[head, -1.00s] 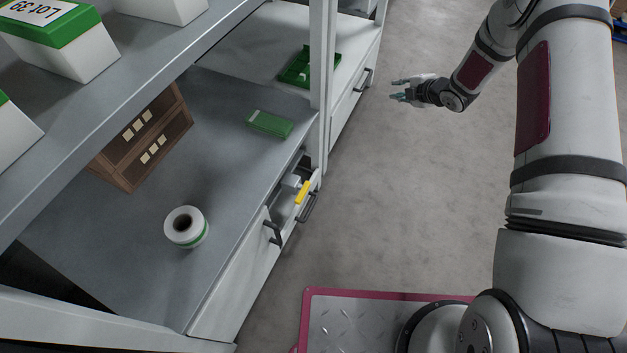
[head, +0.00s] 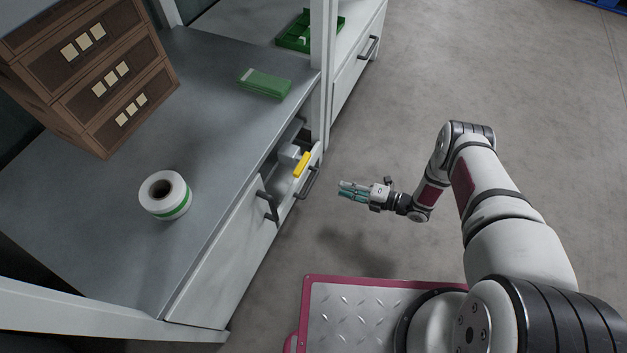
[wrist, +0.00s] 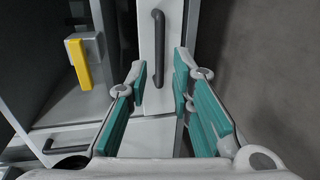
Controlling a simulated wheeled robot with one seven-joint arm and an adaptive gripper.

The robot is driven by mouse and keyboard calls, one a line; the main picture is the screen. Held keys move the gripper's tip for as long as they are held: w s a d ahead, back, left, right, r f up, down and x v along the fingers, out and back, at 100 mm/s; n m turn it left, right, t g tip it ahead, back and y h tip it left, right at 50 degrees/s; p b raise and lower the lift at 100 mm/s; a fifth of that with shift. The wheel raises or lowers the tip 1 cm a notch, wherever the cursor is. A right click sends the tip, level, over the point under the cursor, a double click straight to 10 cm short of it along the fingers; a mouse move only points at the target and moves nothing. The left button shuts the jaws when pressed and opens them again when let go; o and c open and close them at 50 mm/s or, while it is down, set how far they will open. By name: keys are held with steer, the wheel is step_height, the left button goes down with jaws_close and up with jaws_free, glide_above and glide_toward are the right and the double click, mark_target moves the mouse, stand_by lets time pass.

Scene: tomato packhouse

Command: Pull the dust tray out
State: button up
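A partly open drawer with a pale front (head: 312,165) shows under the counter in the head view, its dark bar handle (head: 308,183) on the outside. Inside it is a small white block with a yellow bar (head: 301,165). I cannot tell which part is called the dust tray. My gripper (head: 342,190) is open and empty, a short way right of the handle and pointing towards it. In the wrist view the open fingers (wrist: 161,84) point at the drawer handle (wrist: 158,40), which lies ahead between them; no contact shows. The yellow bar (wrist: 79,64) is to the left.
A closed front with another handle (head: 267,205) is beside the drawer. On the counter are a white-and-green roll (head: 178,203), a green packet (head: 265,83) and a brown drawer box (head: 75,100). A shelf post (head: 320,70) stands behind the drawer. The floor (head: 410,90) is clear.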

mark_target(314, 177)
steer(key=b+x, duration=0.4)
steer(key=x, duration=0.8)
steer(key=shift+w+a, duration=0.15)
steer(key=shift+a, duration=0.15)
jaws_close()
